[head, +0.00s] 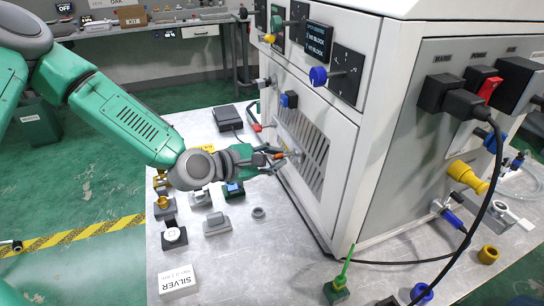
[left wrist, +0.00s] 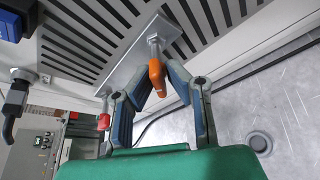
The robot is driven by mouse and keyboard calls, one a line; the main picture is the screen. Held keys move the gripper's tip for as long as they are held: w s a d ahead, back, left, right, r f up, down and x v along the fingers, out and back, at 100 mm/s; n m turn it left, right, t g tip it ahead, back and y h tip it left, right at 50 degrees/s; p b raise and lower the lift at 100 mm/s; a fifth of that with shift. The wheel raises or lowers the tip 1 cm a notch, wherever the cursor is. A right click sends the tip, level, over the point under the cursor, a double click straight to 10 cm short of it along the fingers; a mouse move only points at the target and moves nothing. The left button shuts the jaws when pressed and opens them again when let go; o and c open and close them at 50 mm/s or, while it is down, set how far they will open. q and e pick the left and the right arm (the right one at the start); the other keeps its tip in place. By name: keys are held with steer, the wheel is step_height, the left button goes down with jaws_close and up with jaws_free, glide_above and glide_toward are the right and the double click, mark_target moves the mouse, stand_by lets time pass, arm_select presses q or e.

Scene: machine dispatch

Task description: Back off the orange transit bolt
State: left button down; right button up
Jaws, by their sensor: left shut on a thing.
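The orange transit bolt (left wrist: 157,77) sticks out from a pale metal plate (left wrist: 128,68) on the slotted panel of the white machine (head: 345,130). In the head view the bolt (head: 277,155) is small and partly covered by the fingers. My left gripper (head: 275,158) reaches in from the left at the low front of the machine. In the left wrist view its two fingertips (left wrist: 159,78) are on either side of the orange part, and it is shut on the bolt. My right gripper is not in view.
The grey table (head: 240,265) carries several small fixtures left of the gripper, a grey ring (head: 258,213) and a SILVER label block (head: 178,279). A black cable (head: 400,262) lies at right.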

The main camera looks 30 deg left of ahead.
arm_select(q)
steer(key=shift+s+d+f, duration=0.15)
steer(key=shift+s+f, duration=0.1)
steer(key=shift+f, duration=0.15)
steer(key=shift+n+g, duration=0.3)
steer(key=shift+n, duration=0.1)
steer(key=shift+d+n+g+h+b, duration=0.1)
steer(key=shift+n+g+h+b, duration=0.75)
steer(key=shift+n, duration=0.35)
steer(key=n+g+h+b, duration=0.1)
steer(key=n+b, duration=0.2)
steer(key=b, duration=0.1)
steer(key=shift+s+d+f, duration=0.1)
steer(key=shift+f, duration=0.05)
steer(key=c, duration=1.5)
jaws_free()
steer(key=shift+r+g+h, duration=0.2)
steer(key=shift+g+h, duration=0.05)
steer(key=shift+h, duration=0.1)
steer(key=shift+c, duration=0.2)
steer(key=shift+d+r, duration=0.1)
steer(key=shift+r, duration=0.1)
